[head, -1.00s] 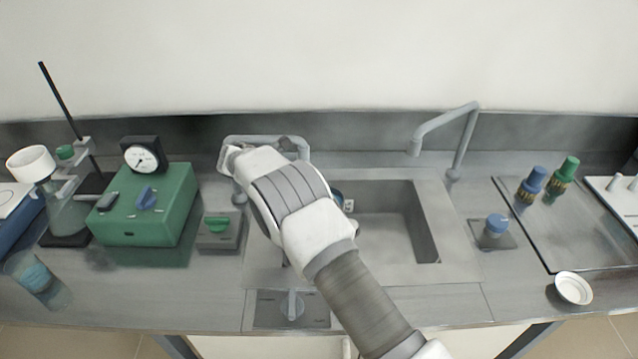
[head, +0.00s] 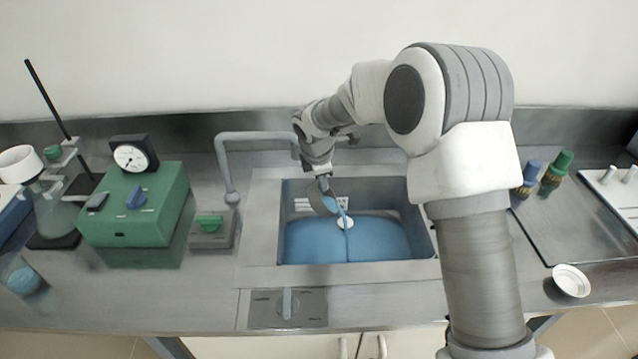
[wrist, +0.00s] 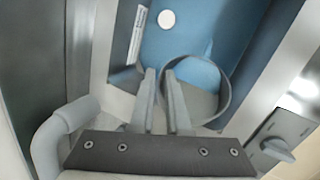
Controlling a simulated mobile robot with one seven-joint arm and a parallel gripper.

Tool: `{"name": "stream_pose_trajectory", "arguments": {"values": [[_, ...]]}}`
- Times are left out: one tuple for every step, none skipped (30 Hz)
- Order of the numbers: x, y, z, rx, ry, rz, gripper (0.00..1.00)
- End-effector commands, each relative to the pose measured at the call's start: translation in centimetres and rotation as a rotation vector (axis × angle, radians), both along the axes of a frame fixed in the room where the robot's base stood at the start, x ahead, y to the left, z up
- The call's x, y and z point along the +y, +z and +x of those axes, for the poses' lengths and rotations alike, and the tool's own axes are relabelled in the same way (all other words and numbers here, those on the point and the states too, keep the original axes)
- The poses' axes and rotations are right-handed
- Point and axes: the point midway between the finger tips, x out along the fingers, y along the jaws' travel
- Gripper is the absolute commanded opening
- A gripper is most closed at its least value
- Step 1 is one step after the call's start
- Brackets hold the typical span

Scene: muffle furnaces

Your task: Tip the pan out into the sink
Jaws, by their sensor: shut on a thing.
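The sink (head: 268,215) is set in the grey bench, and blue liquid (head: 310,241) covers its floor. My gripper (head: 322,184) is over the left part of the sink, shut on the grey pan (head: 325,200). The pan is tilted steeply, and a thin blue stream (head: 347,237) runs from its right edge down into the sink. In the wrist view the two fingers of my gripper (wrist: 162,78) meet the near wall of the round pan (wrist: 222,92). A white round drain (wrist: 166,19) shows beyond it in the blue liquid.
A bent tap (head: 222,160) stands at the sink's left back corner. A white dish (head: 571,281) lies at the right front.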

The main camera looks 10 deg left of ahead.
Motion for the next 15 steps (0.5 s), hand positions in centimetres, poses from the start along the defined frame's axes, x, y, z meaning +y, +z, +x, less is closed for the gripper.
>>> {"name": "stream_pose_trajectory", "arguments": {"values": [[-0.41,0.07,0.05,0.004,-0.003,0.037,0.0],[-0.52,0.07,0.08,0.006,-0.005,0.06,0.0],[-0.58,0.1,0.08,0.005,-0.005,0.093,0.0],[-0.64,0.09,0.09,0.008,-0.004,0.113,0.0],[-0.71,0.04,0.05,0.012,-0.005,0.135,0.0],[-0.81,0.04,0.09,0.011,-0.004,0.162,0.0],[-0.83,0.07,0.1,0.011,-0.004,0.184,0.0],[-0.95,0.01,0.08,0.015,-0.006,0.203,0.0],[-1.0,-0.04,0.08,0.017,-0.003,0.227,0.0],[-1.03,-0.05,0.08,0.018,-0.004,0.247,0.0],[-1.12,-0.07,0.08,0.019,-0.005,0.266,0.0],[-1.19,-0.03,0.1,0.018,-0.005,0.29,0.0],[-1.23,-0.14,0.07,0.022,-0.005,0.307,0.0],[-1.26,-0.14,0.1,0.022,-0.004,0.324,0.0],[-1.37,-0.17,0.1,0.024,-0.006,0.346,0.0]]}}
